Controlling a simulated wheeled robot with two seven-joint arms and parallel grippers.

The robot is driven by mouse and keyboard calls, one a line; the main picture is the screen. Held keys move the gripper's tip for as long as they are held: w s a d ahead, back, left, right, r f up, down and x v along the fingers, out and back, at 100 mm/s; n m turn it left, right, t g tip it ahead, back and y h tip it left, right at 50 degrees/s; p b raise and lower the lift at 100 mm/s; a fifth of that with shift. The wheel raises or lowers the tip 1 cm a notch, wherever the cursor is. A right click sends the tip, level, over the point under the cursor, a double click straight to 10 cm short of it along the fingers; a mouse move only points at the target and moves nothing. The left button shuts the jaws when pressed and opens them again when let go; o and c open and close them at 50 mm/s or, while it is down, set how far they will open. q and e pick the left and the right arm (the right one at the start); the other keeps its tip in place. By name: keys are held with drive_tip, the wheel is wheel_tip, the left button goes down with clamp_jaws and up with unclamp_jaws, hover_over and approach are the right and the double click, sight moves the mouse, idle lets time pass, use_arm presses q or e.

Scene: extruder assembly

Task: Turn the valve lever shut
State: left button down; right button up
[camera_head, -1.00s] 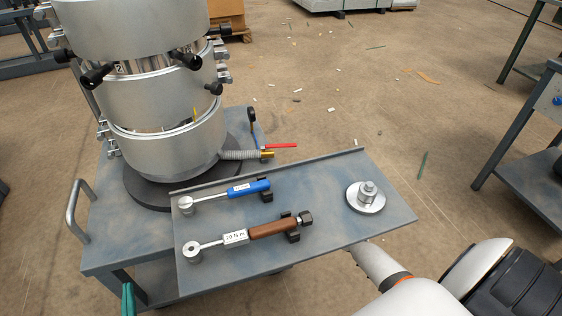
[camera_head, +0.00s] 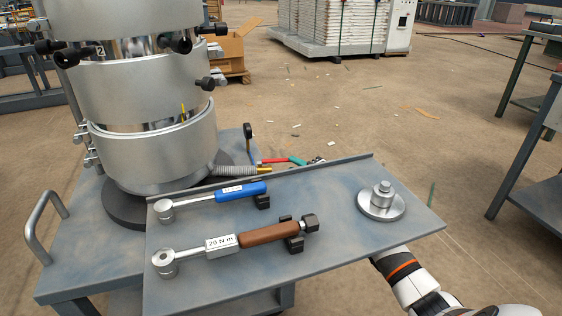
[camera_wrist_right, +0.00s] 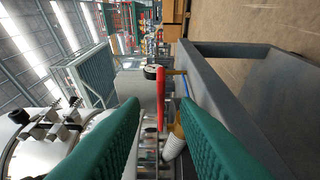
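The valve's red lever (camera_head: 273,161) points right from the brass fitting (camera_head: 264,170), low on the silver cylinder. My right gripper (camera_head: 306,161) is at the lever's outer end, beyond the tray's back edge; its green fingers partly show. In the right wrist view the red lever (camera_wrist_right: 160,100) lies between the two spread green fingers (camera_wrist_right: 159,112), with visible gaps on both sides. The right gripper is open. The brass and grey hose (camera_wrist_right: 175,138) shows near the right finger. My left gripper is out of view.
The tray (camera_head: 330,212) carries a blue-handled wrench (camera_head: 240,190), a brown-handled wrench (camera_head: 268,234) and a round metal part (camera_head: 382,203). Its raised back lip (camera_head: 330,165) runs close to my right gripper. The silver extruder cylinder (camera_head: 150,150) stands at left.

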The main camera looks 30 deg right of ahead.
sight(277, 161)
drive_tip(key=w+a+b, duration=0.1)
drive_tip(key=w, duration=0.5)
drive_tip(key=shift+w+b, duration=0.35)
drive_tip(key=shift+w, duration=0.05)
clamp_jaws()
